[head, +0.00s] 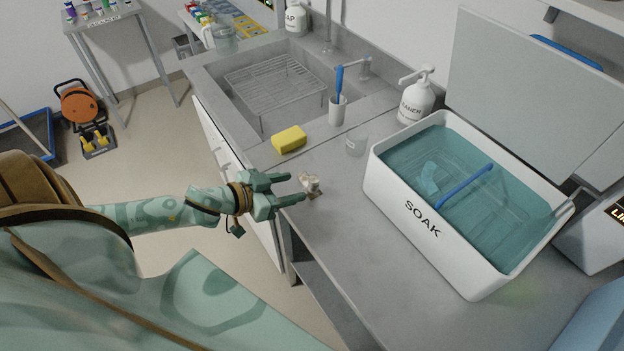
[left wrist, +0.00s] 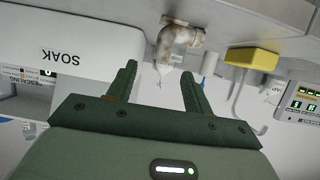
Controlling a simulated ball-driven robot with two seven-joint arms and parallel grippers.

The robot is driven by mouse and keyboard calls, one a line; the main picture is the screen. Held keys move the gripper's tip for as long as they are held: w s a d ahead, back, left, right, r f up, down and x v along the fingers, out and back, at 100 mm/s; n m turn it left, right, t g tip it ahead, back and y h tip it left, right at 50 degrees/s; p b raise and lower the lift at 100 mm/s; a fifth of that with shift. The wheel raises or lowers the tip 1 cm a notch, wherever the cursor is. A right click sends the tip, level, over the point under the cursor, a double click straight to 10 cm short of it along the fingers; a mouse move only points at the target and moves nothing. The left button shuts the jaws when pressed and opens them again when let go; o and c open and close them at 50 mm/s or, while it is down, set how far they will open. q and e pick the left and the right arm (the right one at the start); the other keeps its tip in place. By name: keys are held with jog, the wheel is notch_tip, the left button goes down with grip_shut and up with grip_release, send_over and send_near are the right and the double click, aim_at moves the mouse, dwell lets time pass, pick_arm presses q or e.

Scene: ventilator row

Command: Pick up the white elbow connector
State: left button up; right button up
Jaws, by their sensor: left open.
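The white elbow connector (head: 311,184) stands on the grey counter near its front edge, with brownish stains on it. In the left wrist view the stained elbow connector (left wrist: 178,40) shows just beyond the fingertips, roughly in line with the gap between them. My left gripper (head: 290,187) is open, its two fingers pointing at the connector from the left. It also shows in the left wrist view (left wrist: 160,80), with nothing between the fingers. I cannot tell whether a fingertip touches the connector. My right gripper is not in view.
A white SOAK tub (head: 422,222) of teal liquid stands to the right. A yellow sponge (head: 289,139), a clear cup (head: 356,145) and a brush holder (head: 337,110) stand behind the connector. The sink (head: 262,92) is farther back. The counter between connector and tub is clear.

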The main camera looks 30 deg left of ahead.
aim_at(319, 179)
pick_arm(q)
jog(key=x, duration=0.4)
jog(key=shift+b, duration=0.3)
jog(key=shift+w+d+f, duration=0.15)
jog(key=shift+w+f, duration=0.1)
jog(key=shift+w, duration=0.2)
jog(key=b+x, duration=0.1)
jog(key=x, duration=0.4)
jog(key=shift+s, duration=0.1)
jog(key=c, duration=1.1)
